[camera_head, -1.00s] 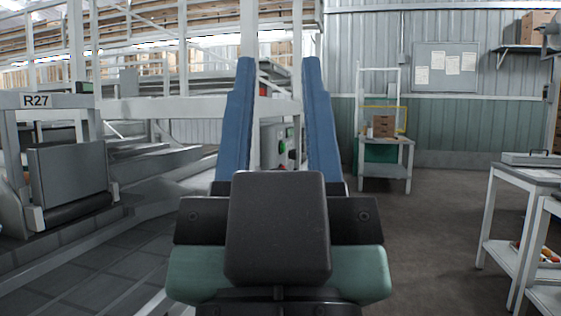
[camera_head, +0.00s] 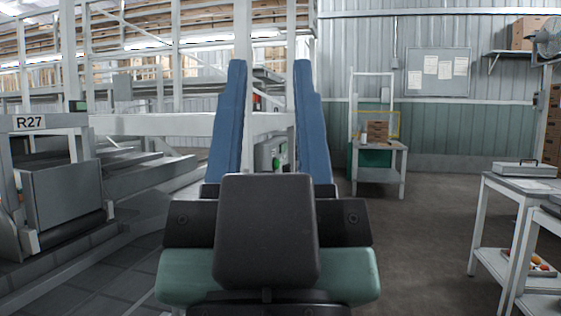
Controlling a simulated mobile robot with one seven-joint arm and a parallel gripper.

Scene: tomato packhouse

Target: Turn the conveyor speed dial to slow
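My gripper (camera_head: 268,70) points ahead in the head view, its two long blue fingers well apart and nothing between them. Between the fingers, some distance beyond, a grey control box (camera_head: 268,155) shows in part on the conveyor frame. A green button (camera_head: 276,164) is visible on its face. No speed dial can be made out; the fingers and my gripper's dark body hide part of the box.
The white conveyor frame (camera_head: 160,124) and grey chutes fill the left, with a sign R27 (camera_head: 30,122). A small table (camera_head: 378,175) with a cardboard box (camera_head: 377,131) stands ahead right. A white bench (camera_head: 510,183) is at the right. The floor between is clear.

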